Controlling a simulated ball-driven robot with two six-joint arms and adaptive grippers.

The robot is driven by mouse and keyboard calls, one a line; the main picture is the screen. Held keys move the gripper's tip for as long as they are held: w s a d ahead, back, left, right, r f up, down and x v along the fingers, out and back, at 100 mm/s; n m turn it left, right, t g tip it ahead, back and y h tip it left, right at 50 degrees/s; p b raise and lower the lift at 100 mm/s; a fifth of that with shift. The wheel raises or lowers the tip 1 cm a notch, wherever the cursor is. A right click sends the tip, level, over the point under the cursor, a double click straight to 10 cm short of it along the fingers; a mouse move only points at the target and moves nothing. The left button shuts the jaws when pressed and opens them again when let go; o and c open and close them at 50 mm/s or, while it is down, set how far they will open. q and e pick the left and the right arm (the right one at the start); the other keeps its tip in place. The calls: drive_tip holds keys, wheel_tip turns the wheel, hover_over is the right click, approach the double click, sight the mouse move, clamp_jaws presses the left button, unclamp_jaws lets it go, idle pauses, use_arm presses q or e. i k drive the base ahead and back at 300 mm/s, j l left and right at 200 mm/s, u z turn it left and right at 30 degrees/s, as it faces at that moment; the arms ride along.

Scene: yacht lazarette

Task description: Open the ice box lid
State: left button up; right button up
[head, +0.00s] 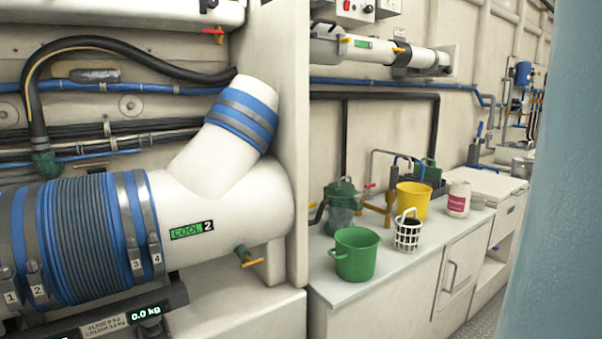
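A flat white panel (484,181), which looks like a box lid, lies level at the far right end of the counter. It appears shut, and a white front with a small dark latch or handle shows below it. I cannot tell for sure that this is the ice box lid. Neither of my grippers is in view.
The counter (345,290) holds a green bucket (356,254), a white basket (407,231), a yellow bucket (413,200) and a white jar (458,199). A large white pipe (225,205) with blue bands fills the left. A pale blue surface (560,200) blocks the right edge.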

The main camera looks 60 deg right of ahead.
sight(495, 187)
drive_tip(key=z, duration=3.2)
drive_tip(key=i+l+u, duration=0.1)
drive_tip(key=u, duration=0.35)
drive_tip(key=i+l+u, duration=0.15)
drive_tip(key=u, duration=0.3)
drive_tip(key=i+l+u, duration=0.25)
drive_tip(key=i+l, duration=0.2)
drive_tip(key=l, duration=0.25)
drive_tip(key=i+l+u, duration=0.15)
drive_tip(key=l, duration=0.2)
drive_tip(key=i+l+u, duration=0.1)
drive_tip(key=i+l, duration=0.15)
drive_tip(key=l, duration=0.15)
drive_tip(key=i+l+u, duration=0.15)
drive_tip(key=l, duration=0.3)
